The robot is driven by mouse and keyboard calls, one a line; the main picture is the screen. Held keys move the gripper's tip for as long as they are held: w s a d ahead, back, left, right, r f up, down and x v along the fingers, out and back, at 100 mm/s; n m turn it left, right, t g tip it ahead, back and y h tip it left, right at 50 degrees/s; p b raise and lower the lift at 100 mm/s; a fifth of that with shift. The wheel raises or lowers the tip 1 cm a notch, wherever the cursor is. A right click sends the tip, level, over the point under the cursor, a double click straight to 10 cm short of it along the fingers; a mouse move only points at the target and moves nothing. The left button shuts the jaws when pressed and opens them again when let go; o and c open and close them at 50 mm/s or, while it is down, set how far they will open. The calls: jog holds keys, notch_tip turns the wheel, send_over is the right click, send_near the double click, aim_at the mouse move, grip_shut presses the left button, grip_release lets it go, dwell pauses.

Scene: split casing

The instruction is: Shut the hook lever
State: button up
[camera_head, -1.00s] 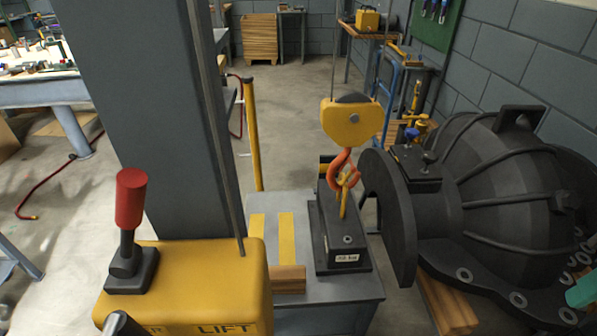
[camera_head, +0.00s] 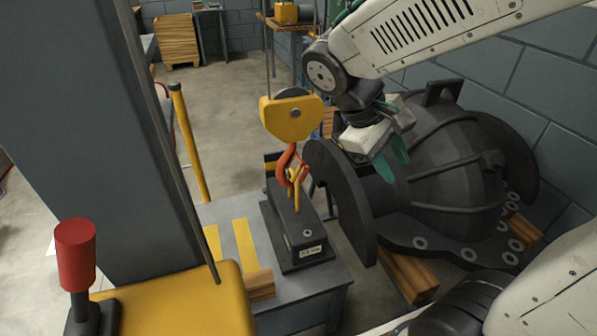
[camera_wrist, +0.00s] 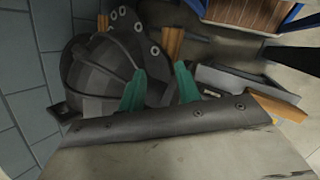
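The orange hook (camera_head: 284,168) hangs under the yellow hook block (camera_head: 291,117), above a black weight (camera_head: 301,246) on a grey table. A thin yellow piece (camera_head: 297,196) shows at the hook and runs down towards the weight. It may be the hook lever, and I cannot tell whether it stands open or shut. My gripper (camera_head: 392,160) has green fingers and is to the right of the hook, in front of the dark casing. In the wrist view my gripper (camera_wrist: 160,88) has its fingers apart with nothing held between them. I cannot make out the hook there.
The dark ribbed casing (camera_head: 440,165) with its upright flange (camera_head: 340,195) stands close to the right of the hook. The yellow lift box (camera_head: 180,303) with a red-knobbed lever (camera_head: 76,255) is at front left. A grey column (camera_head: 75,120) rises at left. Open floor lies behind.

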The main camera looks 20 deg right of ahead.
jog(key=w+f+n+h, duration=0.4)
jog(key=w+h, duration=0.1)
jog(key=w, duration=0.4)
jog(key=n+t+h, duration=0.4)
jog(key=n+t, duration=0.8)
jog(key=n, duration=0.1)
send_near(294, 176)
jog(key=x, duration=1.2)
jog(key=shift+w+d, duration=0.15)
jog(key=shift+d, duration=0.1)
grip_shut()
